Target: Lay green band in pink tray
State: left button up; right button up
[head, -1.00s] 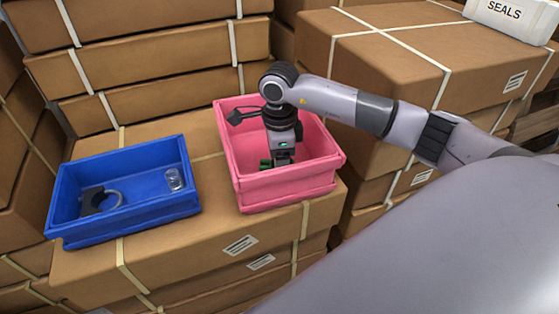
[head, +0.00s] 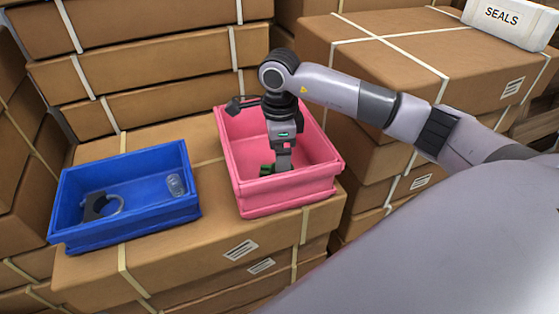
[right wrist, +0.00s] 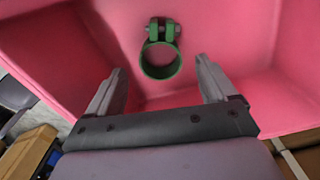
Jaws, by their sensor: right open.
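The pink tray (head: 290,197) stands on a cardboard box. The green band (head: 266,170) lies inside it, mostly hidden behind my right gripper in the head view. In the right wrist view the green band (right wrist: 160,60) is a ring with a bolted clamp end, on the floor of the pink tray (right wrist: 225,30). My right gripper (head: 276,171) is inside the tray, close to the band. Its two fingers (right wrist: 161,82) are spread apart in the right wrist view, with the band beyond their tips and nothing between them. My left gripper is not in view.
A blue tray (head: 130,232) stands left of the pink tray, holding a dark grey band (head: 97,206) and a small clear part (head: 176,185). Stacked cardboard boxes (head: 150,55) rise behind. A white SEALS box (head: 510,18) sits at the upper right.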

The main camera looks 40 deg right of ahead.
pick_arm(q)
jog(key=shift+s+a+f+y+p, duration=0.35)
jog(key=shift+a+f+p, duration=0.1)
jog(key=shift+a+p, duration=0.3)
pick_arm(e)
notch_tip(320, 180, up, 8)
jog(key=shift+r, duration=0.15)
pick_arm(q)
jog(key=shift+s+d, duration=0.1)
pick_arm(e)
jog(key=shift+s, duration=0.1)
